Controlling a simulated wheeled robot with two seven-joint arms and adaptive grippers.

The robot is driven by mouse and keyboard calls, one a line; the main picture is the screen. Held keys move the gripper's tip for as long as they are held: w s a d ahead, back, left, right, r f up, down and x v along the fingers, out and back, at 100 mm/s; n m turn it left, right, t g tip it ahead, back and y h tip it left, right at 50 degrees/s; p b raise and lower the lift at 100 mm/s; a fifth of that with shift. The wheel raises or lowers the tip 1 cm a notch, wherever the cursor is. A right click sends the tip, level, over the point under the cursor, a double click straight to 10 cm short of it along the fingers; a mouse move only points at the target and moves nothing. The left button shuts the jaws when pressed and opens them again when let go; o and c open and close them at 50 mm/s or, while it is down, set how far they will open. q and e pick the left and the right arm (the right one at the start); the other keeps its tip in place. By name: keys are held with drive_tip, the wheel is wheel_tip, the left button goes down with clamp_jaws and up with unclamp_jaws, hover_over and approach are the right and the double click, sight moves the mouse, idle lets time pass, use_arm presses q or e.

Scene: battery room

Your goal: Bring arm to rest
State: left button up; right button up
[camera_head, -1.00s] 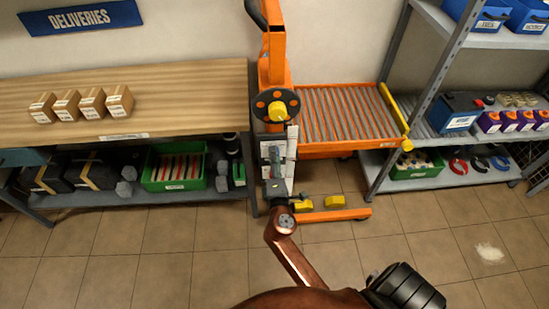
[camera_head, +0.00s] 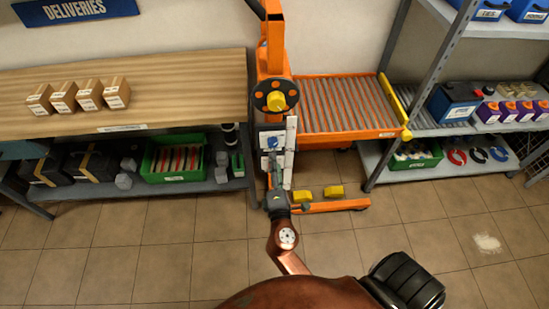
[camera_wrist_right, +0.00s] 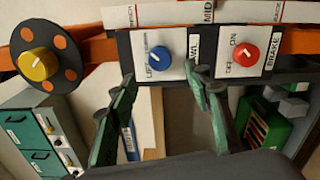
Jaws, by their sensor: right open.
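My right gripper (camera_head: 276,184) is open and empty, in front of the lower part of the orange lift's control panel. In the right wrist view its two green-grey fingers (camera_wrist_right: 160,78) are spread apart, pointing at the panel. A blue knob (camera_wrist_right: 160,53) and a red knob (camera_wrist_right: 246,53) on white plates face it; no contact is visible. The blue knob also shows in the head view (camera_head: 272,142), above the gripper. A round dial with a yellow knob (camera_wrist_right: 38,64) is at the left of the wrist view. My left gripper is not in view.
The orange lift's roller bed (camera_head: 345,104) is right of its mast. A wooden bench (camera_head: 190,85) with several boxes stands left. A metal shelf (camera_head: 400,150) with batteries stands right. Yellow blocks (camera_head: 333,191) sit by the lift's foot. The tiled floor (camera_head: 180,250) is open.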

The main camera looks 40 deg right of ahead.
idle(0.5)
